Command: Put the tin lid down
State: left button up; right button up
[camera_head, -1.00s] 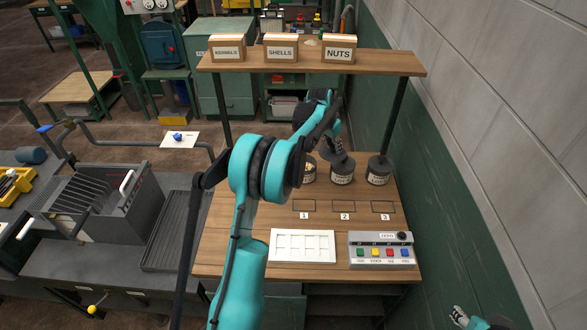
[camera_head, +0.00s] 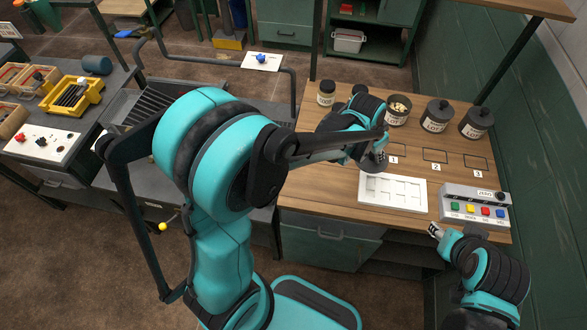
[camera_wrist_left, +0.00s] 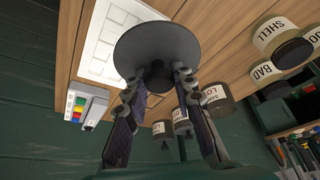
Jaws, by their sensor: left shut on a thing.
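My left gripper (camera_head: 380,150) is shut on the dark grey tin lid (camera_head: 372,164) and holds it at the back left corner of the white tray (camera_head: 412,207). In the left wrist view the lid (camera_wrist_left: 158,45) is a wide dark disc, its knob between the fingertips (camera_wrist_left: 157,80). The gap between lid and tray or table cannot be judged. An open tin (camera_head: 397,109) with pale contents stands behind the gripper. Two lidded tins (camera_head: 437,115) (camera_head: 476,122) stand to its right. My right gripper (camera_head: 437,231) is near the table's front edge, its fingers too small to read.
A button panel (camera_head: 475,208) sits at the table's front right. A small jar (camera_head: 326,93) stands at the back left. Numbered outlined squares (camera_head: 435,156) lie in front of the tins. Bare wood (camera_head: 325,192) is free left of the tray.

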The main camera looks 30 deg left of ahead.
pick_arm(q)
jog(key=shift+s+a+f, duration=0.5)
jog(key=shift+s+a, duration=0.2)
jog(key=shift+s, duration=0.1)
jog(key=a+f+b, duration=0.1)
jog(key=a+f, duration=0.1)
jog(key=a, duration=0.1)
jog(key=s+a+f+b, duration=0.1)
jog(key=a+f, duration=0.1)
jog(key=a, duration=0.2)
jog(key=a+f+b, duration=0.1)
jog(key=a+f, duration=0.1)
jog(key=a, duration=0.1)
jog(key=shift+s+a+f, duration=0.2)
jog(key=shift+a+f, duration=0.05)
notch_tip(320, 180, down, 4)
jog(key=shift+f+b, duration=0.1)
jog(key=shift+b, duration=1.05)
pick_arm(e)
jog(key=f, duration=0.2)
jog(key=a+f, duration=0.1)
jog(key=f, duration=0.2)
jog(key=shift+w+f, duration=0.1)
jog(key=shift+f, duration=0.1)
pick_arm(q)
jog(key=shift+f, duration=0.1)
jog(key=o, duration=1)
pick_arm(e)
jog(key=shift+f, duration=0.15)
